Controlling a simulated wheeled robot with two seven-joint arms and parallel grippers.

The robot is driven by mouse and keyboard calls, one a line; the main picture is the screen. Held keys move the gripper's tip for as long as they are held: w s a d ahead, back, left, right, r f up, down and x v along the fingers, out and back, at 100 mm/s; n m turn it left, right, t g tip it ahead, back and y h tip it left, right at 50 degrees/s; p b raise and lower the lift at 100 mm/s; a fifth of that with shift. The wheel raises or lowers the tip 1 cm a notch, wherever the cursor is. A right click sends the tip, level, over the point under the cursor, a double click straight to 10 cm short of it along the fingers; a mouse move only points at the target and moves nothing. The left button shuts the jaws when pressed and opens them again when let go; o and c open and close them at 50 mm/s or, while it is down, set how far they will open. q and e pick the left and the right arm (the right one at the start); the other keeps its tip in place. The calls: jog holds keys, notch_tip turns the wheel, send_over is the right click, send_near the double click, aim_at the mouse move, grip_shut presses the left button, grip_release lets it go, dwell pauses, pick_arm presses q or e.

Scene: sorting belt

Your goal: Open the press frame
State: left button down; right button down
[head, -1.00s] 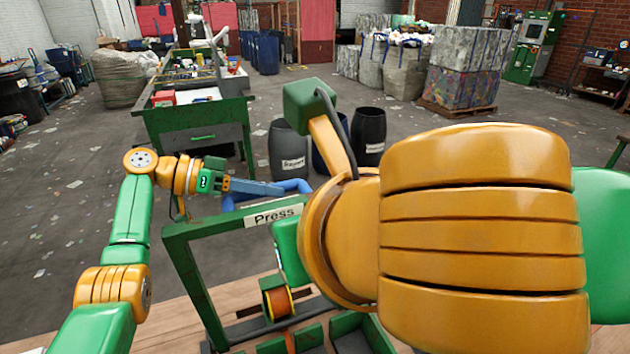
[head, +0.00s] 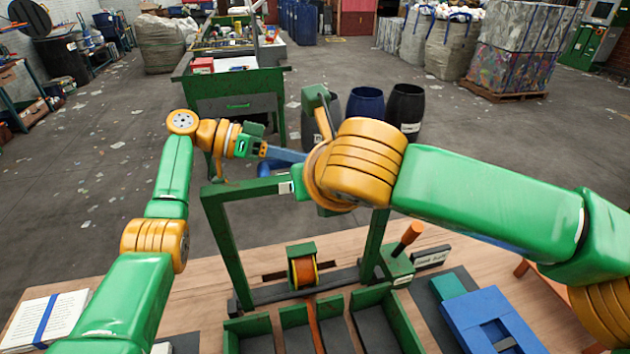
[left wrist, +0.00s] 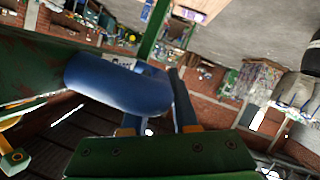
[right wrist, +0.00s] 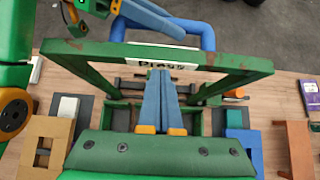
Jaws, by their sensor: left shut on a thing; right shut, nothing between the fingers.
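The green press frame (head: 225,245) stands upright over the bench, with a white "Press" label (right wrist: 162,64) on its top bar. A blue tubular handle (right wrist: 207,38) projects from the far side of that bar. My left gripper (head: 292,155) is shut on the handle, which fills much of the left wrist view (left wrist: 115,85). My right gripper (right wrist: 160,76) is shut and empty, its fingers together close to the label on the near side of the bar. Whether they touch the bar is unclear. In the head view my right wrist hides the right gripper and part of the bar.
Green bins (head: 247,328) stand in front of the frame around an orange strap and spool (head: 303,268). An orange-handled lever (head: 407,238) and a blue block (head: 485,318) are at right. Barrels (head: 405,108) stand on the floor beyond.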

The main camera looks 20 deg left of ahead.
jog(key=shift+w+a+r, duration=0.1)
jog(key=shift+w+a, duration=0.6)
jog(key=shift+w, duration=0.35)
